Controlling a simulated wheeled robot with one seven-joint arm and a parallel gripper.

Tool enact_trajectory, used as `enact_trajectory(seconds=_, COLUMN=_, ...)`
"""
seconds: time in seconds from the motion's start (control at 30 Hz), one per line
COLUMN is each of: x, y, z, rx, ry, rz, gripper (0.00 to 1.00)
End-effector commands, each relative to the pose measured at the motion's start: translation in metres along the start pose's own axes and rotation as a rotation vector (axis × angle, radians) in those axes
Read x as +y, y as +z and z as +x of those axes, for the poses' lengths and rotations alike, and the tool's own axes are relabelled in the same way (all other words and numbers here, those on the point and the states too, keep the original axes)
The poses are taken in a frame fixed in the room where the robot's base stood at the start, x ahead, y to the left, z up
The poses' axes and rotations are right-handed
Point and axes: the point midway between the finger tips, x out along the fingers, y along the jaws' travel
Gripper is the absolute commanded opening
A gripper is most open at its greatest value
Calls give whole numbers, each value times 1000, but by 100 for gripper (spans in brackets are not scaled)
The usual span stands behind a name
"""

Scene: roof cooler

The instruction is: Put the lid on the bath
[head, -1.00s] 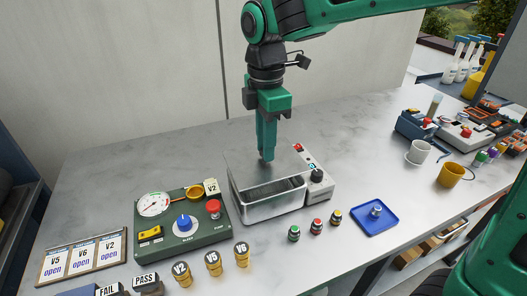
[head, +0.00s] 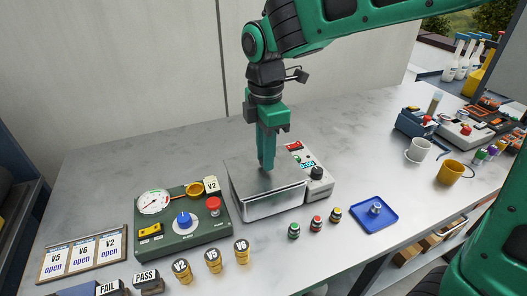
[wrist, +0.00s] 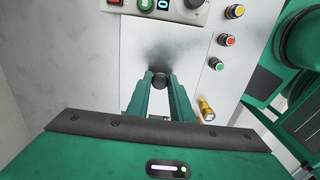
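The bath (head: 272,206) is a steel box with a white control panel (head: 318,182) on its right side. The flat metal lid (head: 246,174) lies over the bath's top, and no opening shows at the front edge. My gripper (head: 266,167) points straight down at the middle of the lid. In the wrist view, the fingers of my gripper (wrist: 161,82) stand on both sides of the lid's dark round knob (wrist: 159,79) and appear shut on it. The lid's grey plate also shows there (wrist: 180,48). The back edge of the lid is partly hidden by my fingers.
A green pump box (head: 182,222) with a gauge and knobs stands close on the left. Several small valve caps (head: 213,261) stand in front. A blue tray (head: 374,214) lies to the right, with a white mug (head: 418,150) and yellow mug (head: 450,173) beyond.

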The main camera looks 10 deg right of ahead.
Motion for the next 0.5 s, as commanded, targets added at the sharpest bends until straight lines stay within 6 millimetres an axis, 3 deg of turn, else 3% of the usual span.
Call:
enact_trajectory(seconds=0.03, x=0, y=0, z=0, rx=0, ry=0, rz=0, gripper=30)
enact_trajectory(seconds=0.1, x=0, y=0, z=0, rx=0, ry=0, rz=0, gripper=39)
enact_trajectory(seconds=0.5, x=0, y=-1, z=-9, rx=0, ry=1, rz=-1, gripper=39)
